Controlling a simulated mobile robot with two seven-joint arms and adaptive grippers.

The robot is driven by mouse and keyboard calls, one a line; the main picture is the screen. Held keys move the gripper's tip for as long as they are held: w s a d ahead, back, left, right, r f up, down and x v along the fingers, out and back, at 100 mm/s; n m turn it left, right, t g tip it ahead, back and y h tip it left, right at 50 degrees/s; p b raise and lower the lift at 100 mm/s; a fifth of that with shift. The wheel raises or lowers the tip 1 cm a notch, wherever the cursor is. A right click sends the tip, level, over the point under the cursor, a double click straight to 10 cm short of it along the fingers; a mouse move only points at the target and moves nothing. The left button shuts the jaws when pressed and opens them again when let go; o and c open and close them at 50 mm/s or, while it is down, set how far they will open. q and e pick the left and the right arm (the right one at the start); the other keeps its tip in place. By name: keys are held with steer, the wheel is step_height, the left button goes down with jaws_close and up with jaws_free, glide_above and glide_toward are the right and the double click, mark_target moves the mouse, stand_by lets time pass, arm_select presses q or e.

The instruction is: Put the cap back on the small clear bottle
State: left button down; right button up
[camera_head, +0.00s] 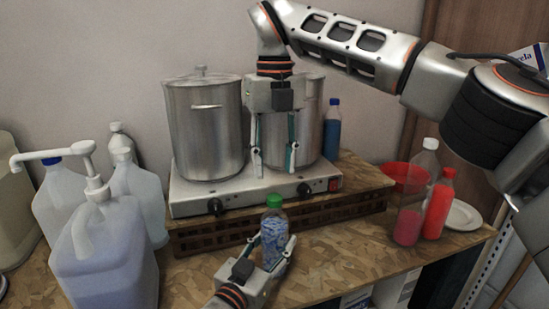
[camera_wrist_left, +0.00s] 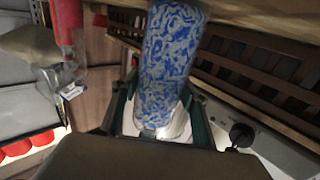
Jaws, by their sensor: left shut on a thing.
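The small clear bottle (camera_head: 274,240) with blue patterned contents stands upright at the front of the wooden bench. A green cap (camera_head: 274,201) sits on its top; I cannot tell whether it is screwed tight. My left gripper (camera_head: 270,252) is shut on the lower part of the bottle. The left wrist view shows the bottle (camera_wrist_left: 170,60) between the fingers of my left gripper (camera_wrist_left: 157,115), with its top out of frame. My right gripper (camera_head: 274,165) points down above the cap, open and empty, with a gap between its fingertips and the cap.
A steel cooker (camera_head: 255,190) with two tall pots stands on a slatted crate (camera_head: 213,237) close behind. A pump jug (camera_head: 103,255) and other jugs crowd the left. A red funnel (camera_head: 405,178), red bottle (camera_head: 438,205) and white plate (camera_head: 462,215) are at the right.

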mark_target(275, 197)
steer(key=n, duration=0.5)
steer(key=shift+r, duration=0.2)
steer(key=n, duration=0.3)
steer(key=shift+r+n, duration=0.1)
steer(key=shift+n, duration=0.3)
steer(key=shift+f, duration=4)
jaws_close()
